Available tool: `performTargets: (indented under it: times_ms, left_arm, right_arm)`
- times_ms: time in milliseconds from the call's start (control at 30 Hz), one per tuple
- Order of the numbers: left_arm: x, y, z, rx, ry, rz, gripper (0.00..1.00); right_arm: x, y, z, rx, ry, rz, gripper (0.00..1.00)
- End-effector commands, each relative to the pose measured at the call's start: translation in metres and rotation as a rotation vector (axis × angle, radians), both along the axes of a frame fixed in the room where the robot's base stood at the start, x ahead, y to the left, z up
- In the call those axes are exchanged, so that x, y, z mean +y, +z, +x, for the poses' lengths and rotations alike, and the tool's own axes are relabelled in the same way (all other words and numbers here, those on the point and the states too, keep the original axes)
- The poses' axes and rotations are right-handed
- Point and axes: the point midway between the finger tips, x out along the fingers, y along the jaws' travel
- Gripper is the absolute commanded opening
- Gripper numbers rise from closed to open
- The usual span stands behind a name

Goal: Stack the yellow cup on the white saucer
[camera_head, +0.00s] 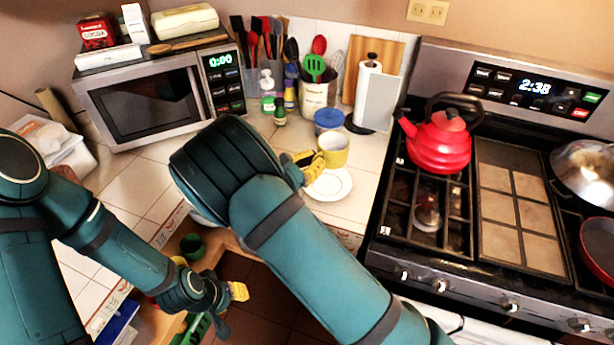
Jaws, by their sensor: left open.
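The yellow cup (334,151) is upright on the counter side of the head view, just behind the white saucer (329,185), overlapping its back edge in the picture. I cannot tell whether it stands on the counter or is slightly raised. The saucer lies flat on the white tiles near the counter's front edge. My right gripper (310,166) is at the cup's left side, its yellow fingers close to or touching it; my own arm partly hides them, so its grip is unclear. My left gripper (238,292) is open, low at the left, far from both.
A blue cup (328,121) stands just behind the yellow one. A utensil holder (313,95) and a paper towel roll (367,92) stand further back. The stove with a red kettle (440,142) is to the right. A microwave (150,97) is at the back left.

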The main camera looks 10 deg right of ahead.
Motion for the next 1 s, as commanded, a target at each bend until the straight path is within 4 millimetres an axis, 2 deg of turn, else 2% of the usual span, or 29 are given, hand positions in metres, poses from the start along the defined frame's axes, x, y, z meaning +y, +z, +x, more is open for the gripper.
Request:
performTargets:
  times_ms: [133,433,667,900,1000]
  left_arm:
    - [0.000,-0.001,0.000,0.000,0.000,0.000,0.34]
    - [0.000,-0.006,0.000,0.001,-0.001,0.001,0.34]
    - [0.000,-0.007,0.000,0.000,-0.001,0.001,0.34]
    - [-0.001,-0.010,0.000,0.000,-0.001,0.002,0.34]
    - [-0.001,-0.010,0.000,0.000,-0.001,0.002,0.34]
  right_arm:
    - [0.001,-0.002,0.004,0.001,-0.007,-0.001,0.00]
    - [0.000,-0.052,0.004,0.003,-0.008,-0.002,0.00]
    - [0.001,-0.068,0.004,0.001,-0.007,-0.001,0.00]
    - [0.000,-0.097,0.004,0.001,-0.007,-0.001,0.00]
    - [0.001,-0.098,0.004,-0.001,-0.007,0.001,0.00]
